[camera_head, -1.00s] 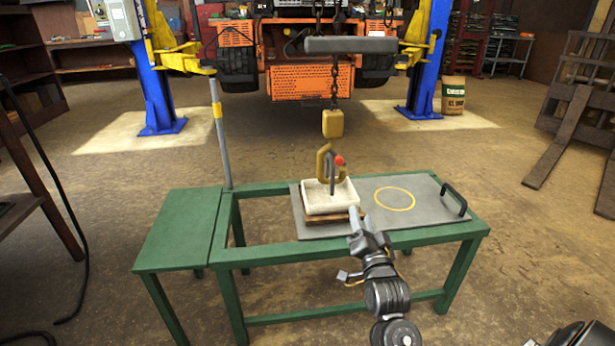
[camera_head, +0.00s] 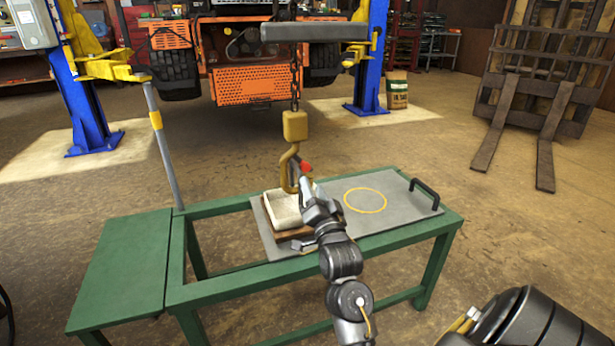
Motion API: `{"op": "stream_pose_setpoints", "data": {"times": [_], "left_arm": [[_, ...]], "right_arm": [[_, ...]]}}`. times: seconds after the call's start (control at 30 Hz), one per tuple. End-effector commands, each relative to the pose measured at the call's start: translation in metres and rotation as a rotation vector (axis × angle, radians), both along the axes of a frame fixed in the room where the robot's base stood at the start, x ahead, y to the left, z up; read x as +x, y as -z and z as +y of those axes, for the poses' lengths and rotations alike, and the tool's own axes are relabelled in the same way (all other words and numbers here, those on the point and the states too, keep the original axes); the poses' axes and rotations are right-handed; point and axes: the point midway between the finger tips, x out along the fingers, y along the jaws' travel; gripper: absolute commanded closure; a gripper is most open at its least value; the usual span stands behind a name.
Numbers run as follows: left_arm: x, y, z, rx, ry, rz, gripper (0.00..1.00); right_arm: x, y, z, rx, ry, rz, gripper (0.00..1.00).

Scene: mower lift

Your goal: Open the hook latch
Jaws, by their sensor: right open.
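The yellow hook (camera_head: 288,168) hangs from a yellow block (camera_head: 295,125) on a chain. Its lower curve reaches down to a white block (camera_head: 284,210) on the table. The hook's latch has a red tip (camera_head: 305,167). My right gripper (camera_head: 302,180) is right at the latch, just below the red tip, and is open. The gripper and forearm hide part of the white block and the latch. Whether a finger touches the latch cannot be told. My left gripper is not in view.
The white block sits on brown wood on a grey plate (camera_head: 400,205) with a yellow ring (camera_head: 365,201) and black handle (camera_head: 425,195). The green table (camera_head: 125,260) carries the plate. A grey beam (camera_head: 313,32) hangs above the hook. A grey post (camera_head: 165,150) stands left.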

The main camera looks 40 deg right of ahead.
Motion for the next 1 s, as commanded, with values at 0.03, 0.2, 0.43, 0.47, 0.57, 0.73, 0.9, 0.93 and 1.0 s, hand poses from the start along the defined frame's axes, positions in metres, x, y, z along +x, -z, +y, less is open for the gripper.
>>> {"op": "stream_pose_setpoints", "data": {"times": [0.03, 0.2, 0.43, 0.47, 0.57, 0.73, 0.9, 0.93, 1.0], "left_arm": [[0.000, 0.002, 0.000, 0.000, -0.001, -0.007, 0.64], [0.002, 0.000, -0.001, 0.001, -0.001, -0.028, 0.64], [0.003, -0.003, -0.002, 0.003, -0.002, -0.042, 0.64], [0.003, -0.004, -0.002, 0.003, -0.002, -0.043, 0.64], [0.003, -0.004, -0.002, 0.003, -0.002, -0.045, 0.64], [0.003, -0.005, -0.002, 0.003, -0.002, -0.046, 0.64], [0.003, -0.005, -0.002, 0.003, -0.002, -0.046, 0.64], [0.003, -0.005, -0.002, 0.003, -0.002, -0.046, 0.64], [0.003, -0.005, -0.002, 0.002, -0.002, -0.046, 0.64]], "right_arm": [[0.009, -0.002, -0.004, -0.001, 0.001, -0.003, 0.54], [0.033, -0.010, -0.016, 0.000, 0.003, -0.002, 0.54], [0.050, -0.016, -0.023, 0.000, 0.003, 0.000, 0.54], [0.051, -0.017, -0.024, 0.000, 0.003, 0.000, 0.54], [0.052, -0.017, -0.024, 0.000, 0.003, 0.000, 0.54], [0.052, -0.017, -0.024, 0.000, 0.002, 0.001, 0.54], [0.051, -0.017, -0.024, 0.000, 0.002, 0.001, 0.75], [0.051, -0.017, -0.024, 0.000, 0.002, 0.001, 0.79], [0.051, -0.017, -0.024, 0.000, 0.002, 0.001, 0.88]]}}
